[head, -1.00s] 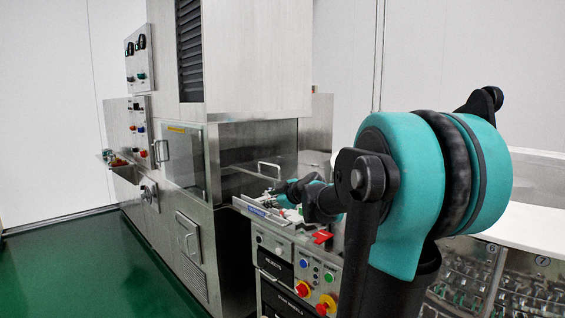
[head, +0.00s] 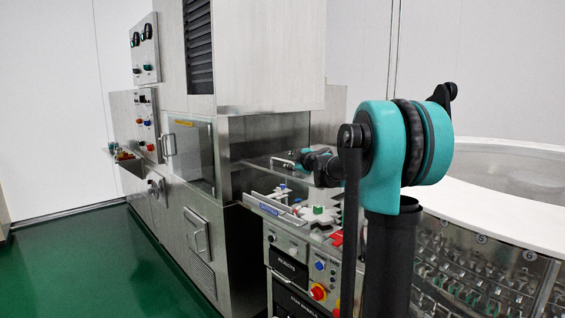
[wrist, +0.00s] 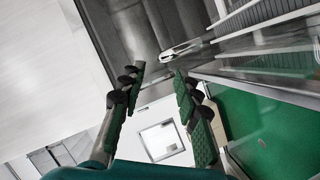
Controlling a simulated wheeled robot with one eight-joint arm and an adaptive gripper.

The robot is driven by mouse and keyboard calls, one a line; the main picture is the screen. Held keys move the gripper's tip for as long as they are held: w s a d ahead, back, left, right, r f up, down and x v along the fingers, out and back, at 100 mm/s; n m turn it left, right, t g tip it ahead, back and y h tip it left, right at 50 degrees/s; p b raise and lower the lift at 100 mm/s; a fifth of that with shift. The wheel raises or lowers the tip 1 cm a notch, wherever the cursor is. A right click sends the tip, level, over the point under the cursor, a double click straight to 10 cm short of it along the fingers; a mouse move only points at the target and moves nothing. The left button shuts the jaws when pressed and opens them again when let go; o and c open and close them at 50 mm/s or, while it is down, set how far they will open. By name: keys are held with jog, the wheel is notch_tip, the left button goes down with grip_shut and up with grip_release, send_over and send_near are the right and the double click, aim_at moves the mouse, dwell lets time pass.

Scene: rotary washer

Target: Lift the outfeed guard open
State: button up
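The outfeed guard (head: 258,162) is a clear panel across the washer's outfeed opening, with a pale bar handle (head: 282,162) at its front. It looks tilted outward, though its exact angle is hard to tell. My gripper (head: 306,158) is at the handle's right, above the outfeed table. In the wrist view, my gripper's green-padded fingers (wrist: 160,73) are apart with nothing between them. The handle (wrist: 180,48) shows just beyond the fingertips, nearer the right finger, and appears clear of both.
Below the opening is a cluttered outfeed table (head: 270,203) with a button panel (head: 318,266) under it. A closed windowed door (head: 190,155) is to the left. A round white-rimmed machine (head: 490,200) stands to the right. Green floor (head: 90,265) is free at left.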

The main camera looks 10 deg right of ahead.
aim_at(284, 160)
jog(key=x, duration=0.8)
jog(key=shift+w+a+f, duration=0.1)
jog(key=shift+w+a, duration=0.05)
jog(key=shift+w, duration=0.15)
grip_shut()
